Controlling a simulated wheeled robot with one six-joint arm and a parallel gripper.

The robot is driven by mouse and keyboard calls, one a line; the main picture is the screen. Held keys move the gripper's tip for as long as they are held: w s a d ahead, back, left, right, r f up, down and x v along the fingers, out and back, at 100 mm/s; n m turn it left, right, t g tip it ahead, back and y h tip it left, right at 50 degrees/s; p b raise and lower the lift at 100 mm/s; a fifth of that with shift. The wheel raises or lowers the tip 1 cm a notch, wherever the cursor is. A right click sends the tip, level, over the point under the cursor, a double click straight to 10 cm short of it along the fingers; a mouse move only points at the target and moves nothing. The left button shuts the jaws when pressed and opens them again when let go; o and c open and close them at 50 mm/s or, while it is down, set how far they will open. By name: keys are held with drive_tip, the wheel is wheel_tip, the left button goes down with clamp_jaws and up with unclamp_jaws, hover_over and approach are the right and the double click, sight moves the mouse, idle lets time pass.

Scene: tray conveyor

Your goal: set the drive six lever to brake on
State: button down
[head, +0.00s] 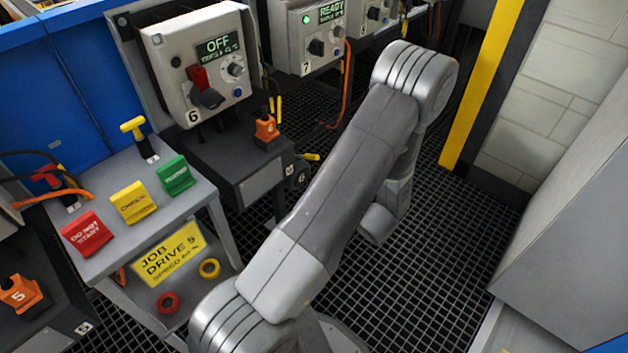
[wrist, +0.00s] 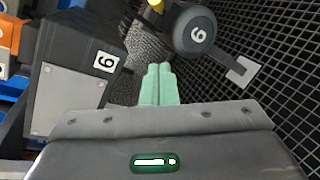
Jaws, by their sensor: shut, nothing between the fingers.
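The drive six lever shows in the head view as a short yellow handle (head: 311,157) on a dark round hub (head: 299,173), at the right end of the drive six housing (head: 262,183). I cannot read any brake marking. My gripper (wrist: 158,68) has its pale green fingers together and empty, pointing toward the area below and left of the hub, apart from it. In the head view my gripper is not visible.
The drive six control box (head: 200,65) reads OFF, with a red switch (head: 197,76). An orange block (head: 267,130) sits on the housing. A trolley (head: 205,190) with coloured signs stands left. A yellow post (head: 495,85) is at right. Open grating (head: 450,260) lies between.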

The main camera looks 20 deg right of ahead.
drive_tip(key=shift+v, duration=1.4)
drive_tip(key=shift+w, duration=0.1)
drive_tip(key=w+f+t+b, duration=0.3)
drive_tip(key=w+f+b, duration=0.4)
drive_tip(key=w, duration=0.4)
drive_tip(key=shift+d+m+t+y+b, duration=0.4)
drive_tip(key=shift+d+b, duration=0.1)
drive_tip(key=shift+b, duration=0.25)
drive_tip(key=shift+f, duration=0.1)
